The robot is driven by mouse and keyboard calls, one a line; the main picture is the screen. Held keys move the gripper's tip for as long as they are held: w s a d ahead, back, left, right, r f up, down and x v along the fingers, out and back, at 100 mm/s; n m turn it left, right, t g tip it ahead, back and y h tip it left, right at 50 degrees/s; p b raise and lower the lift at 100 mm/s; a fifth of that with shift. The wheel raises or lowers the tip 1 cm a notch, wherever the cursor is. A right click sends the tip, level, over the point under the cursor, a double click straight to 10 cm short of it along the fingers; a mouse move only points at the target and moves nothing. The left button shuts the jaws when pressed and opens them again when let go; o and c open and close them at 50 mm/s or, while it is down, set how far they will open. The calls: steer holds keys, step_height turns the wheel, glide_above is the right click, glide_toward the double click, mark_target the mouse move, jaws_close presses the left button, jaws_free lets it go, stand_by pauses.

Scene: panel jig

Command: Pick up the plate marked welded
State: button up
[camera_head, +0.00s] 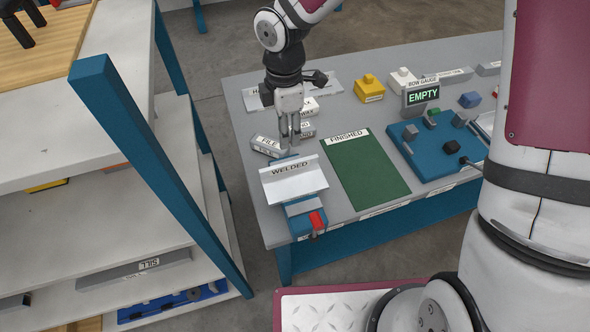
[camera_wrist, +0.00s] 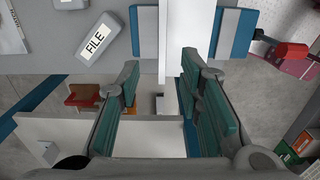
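The plate marked welded (camera_head: 293,184) is a pale, bent sheet with an upright back flange, seated in a blue vise (camera_head: 305,225) with a red handle at the table's near left. In the wrist view the plate (camera_wrist: 190,35) shows as a white strip between the vise's blue-and-grey blocks. My gripper (camera_head: 290,142) points down just behind the plate's back edge. In the wrist view its teal-padded fingers (camera_wrist: 160,70) stand apart, open, with nothing held between them. I cannot tell whether either finger touches the plate.
A grey block marked file (camera_head: 268,146) lies close left of my gripper. A green mat marked finished (camera_head: 365,172) lies bare to the right. Beyond it is a blue jig (camera_head: 425,160) with a sign reading empty (camera_head: 422,96). A shelf post (camera_head: 150,165) stands at left.

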glide_above(289, 163)
steer(key=f, duration=0.6)
steer(key=shift+a+f, duration=0.2)
steer(key=shift+d+f+p, duration=0.2)
steer(key=shift+f+p, duration=0.45)
steer(key=shift+f, duration=2.05)
jaws_close()
